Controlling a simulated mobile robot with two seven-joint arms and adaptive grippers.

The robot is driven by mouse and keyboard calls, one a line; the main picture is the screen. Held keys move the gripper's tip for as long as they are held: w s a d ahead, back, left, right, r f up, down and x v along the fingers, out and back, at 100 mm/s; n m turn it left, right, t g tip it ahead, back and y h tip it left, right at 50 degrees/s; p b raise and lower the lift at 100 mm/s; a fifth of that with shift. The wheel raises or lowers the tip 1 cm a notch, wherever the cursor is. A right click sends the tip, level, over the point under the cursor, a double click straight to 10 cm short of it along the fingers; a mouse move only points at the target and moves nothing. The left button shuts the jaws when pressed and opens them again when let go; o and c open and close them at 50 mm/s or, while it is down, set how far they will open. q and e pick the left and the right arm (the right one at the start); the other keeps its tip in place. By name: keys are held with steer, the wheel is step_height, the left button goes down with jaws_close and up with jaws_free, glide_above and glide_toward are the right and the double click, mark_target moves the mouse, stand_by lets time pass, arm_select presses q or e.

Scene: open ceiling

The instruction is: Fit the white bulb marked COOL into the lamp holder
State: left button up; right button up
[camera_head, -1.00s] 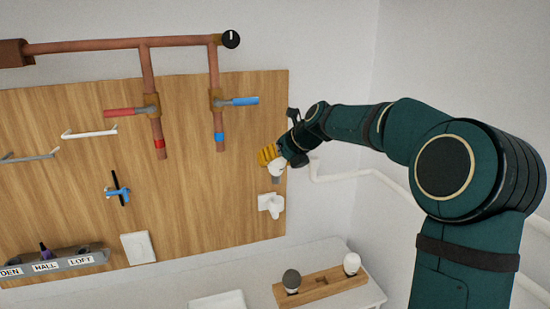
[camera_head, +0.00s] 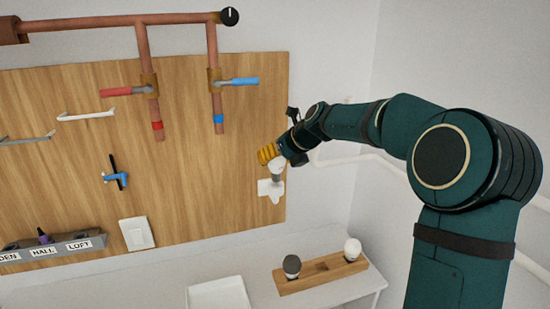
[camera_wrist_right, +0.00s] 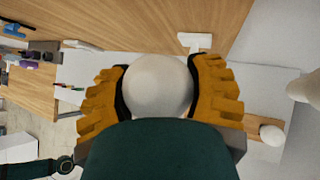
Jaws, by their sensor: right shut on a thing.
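The yellow-fingered right gripper (camera_head: 270,154) is shut on a white bulb (camera_head: 277,170), upright with its base down. In the right wrist view the bulb's round top (camera_wrist_right: 158,86) sits between the two fingers (camera_wrist_right: 160,92). The white lamp holder (camera_head: 271,190) is on the board's right edge, directly below the bulb, and part of it shows in the wrist view (camera_wrist_right: 194,41). The bulb's lower end is at the holder's top; I cannot tell whether it is seated in it. No COOL mark is readable. My left gripper is not in view.
A wooden rack (camera_head: 321,275) on the white table (camera_head: 262,287) holds a dark bulb (camera_head: 292,265) and a white bulb (camera_head: 352,250). Pipes with valves (camera_head: 211,80), a switch plate (camera_head: 137,233) and a labelled strip (camera_head: 50,250) are left on the board (camera_head: 190,180).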

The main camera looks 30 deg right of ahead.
mark_target(275, 169)
steer(key=shift+p, duration=1)
stand_by(1.2)
steer(key=shift+r+p, duration=0.1)
steer(key=shift+p, duration=0.2)
steer(key=shift+f+b, duration=0.8)
steer(key=shift+f, duration=1.1)
steer(key=o, duration=1.3)
steer(key=shift+r, duration=0.1)
steer(key=v, duration=1.2)
